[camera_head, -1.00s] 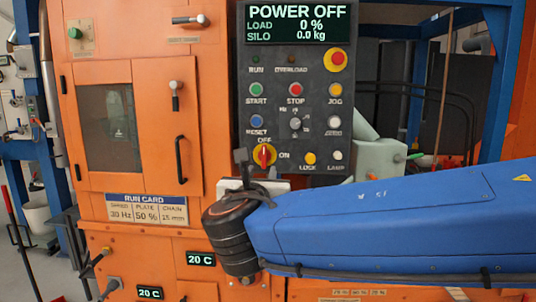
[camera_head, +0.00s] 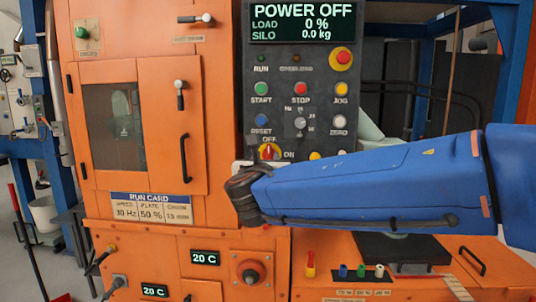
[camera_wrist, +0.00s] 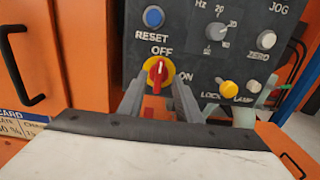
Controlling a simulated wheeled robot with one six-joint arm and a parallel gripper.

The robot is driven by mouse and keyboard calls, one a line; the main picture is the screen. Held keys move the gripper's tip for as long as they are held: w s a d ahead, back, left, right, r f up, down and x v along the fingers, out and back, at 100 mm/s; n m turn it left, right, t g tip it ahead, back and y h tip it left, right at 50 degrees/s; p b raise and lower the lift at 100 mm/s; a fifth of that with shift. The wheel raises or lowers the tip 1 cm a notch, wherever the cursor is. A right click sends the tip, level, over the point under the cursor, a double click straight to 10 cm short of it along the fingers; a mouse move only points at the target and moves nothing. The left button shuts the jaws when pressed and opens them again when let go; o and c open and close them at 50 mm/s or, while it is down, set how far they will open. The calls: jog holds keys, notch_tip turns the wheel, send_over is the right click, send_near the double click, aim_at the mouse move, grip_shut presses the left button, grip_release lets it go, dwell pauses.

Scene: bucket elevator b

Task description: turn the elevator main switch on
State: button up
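The main switch is a red knob on a yellow disc. It shows in the wrist view (camera_wrist: 157,71), between the labels OFF above and ON at its right, with its handle close to upright toward OFF. In the head view the switch (camera_head: 268,152) is partly hidden by my arm. My gripper (camera_wrist: 157,85) is open, with one finger on each side of the knob's lower part. I cannot tell whether the fingers touch it. In the head view my gripper (camera_head: 262,152) is mostly hidden behind my wrist. The display (camera_head: 302,22) reads POWER OFF.
The dark panel carries a blue RESET button (camera_wrist: 153,17), a grey Hz dial (camera_wrist: 216,29), a white ZERO button (camera_wrist: 266,40) and a yellow LOCK button (camera_wrist: 228,88) near the switch. An orange cabinet door (camera_head: 130,125) with a handle stands at the left.

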aim_at(268, 151)
jog(key=shift+w+d, duration=0.1)
jog(key=shift+w, duration=2.7)
grip_shut()
